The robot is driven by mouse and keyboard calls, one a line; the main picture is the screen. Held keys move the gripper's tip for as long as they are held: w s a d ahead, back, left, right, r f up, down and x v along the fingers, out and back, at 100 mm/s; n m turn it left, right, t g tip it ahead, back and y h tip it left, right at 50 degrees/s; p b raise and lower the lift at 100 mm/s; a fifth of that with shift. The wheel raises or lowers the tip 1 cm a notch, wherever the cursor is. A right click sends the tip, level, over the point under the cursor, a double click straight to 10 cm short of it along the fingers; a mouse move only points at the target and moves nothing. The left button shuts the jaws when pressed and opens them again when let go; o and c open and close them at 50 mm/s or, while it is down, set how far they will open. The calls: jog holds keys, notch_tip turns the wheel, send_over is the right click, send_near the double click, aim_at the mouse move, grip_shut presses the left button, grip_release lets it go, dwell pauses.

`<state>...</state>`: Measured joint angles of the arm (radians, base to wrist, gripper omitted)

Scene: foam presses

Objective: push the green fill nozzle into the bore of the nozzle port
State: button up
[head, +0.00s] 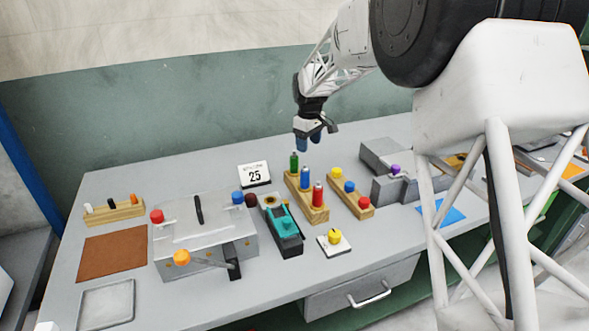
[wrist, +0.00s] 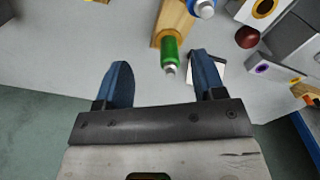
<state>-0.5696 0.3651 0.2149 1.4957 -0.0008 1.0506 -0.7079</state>
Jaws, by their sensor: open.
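The green fill nozzle (head: 294,161) stands upright at the far end of a wooden rack (head: 318,216), its pale metal tip up. It also shows in the wrist view (wrist: 170,50). My gripper (head: 313,143) is open and empty, pointing down above and slightly behind the nozzle. In the wrist view my gripper's blue fingers (wrist: 161,60) are spread, with the nozzle between their tips in the picture; contact is not visible. Which is the nozzle port is unclear.
Blue (head: 305,178) and red (head: 318,195) nozzles share the rack. A teal-topped device (head: 286,226), a grey press box (head: 203,232) with levers, and a second rack (head: 351,196) are nearby.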

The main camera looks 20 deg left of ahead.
jog(key=n, duration=0.1)
send_over(294, 165)
jog(key=w, duration=0.1)
jog(key=f, duration=0.3)
jog(key=shift+w+a+f, duration=0.15)
jog(key=shift+a+f, duration=0.05)
jog(key=shift+a, duration=0.1)
jog(key=shift+f, duration=0.1)
jog(key=shift+f, duration=1.2)
jog(key=shift+f, duration=0.1)
jog(key=shift+w+d+f, duration=0.1)
jog(key=shift+f, duration=2.4)
grip_shut()
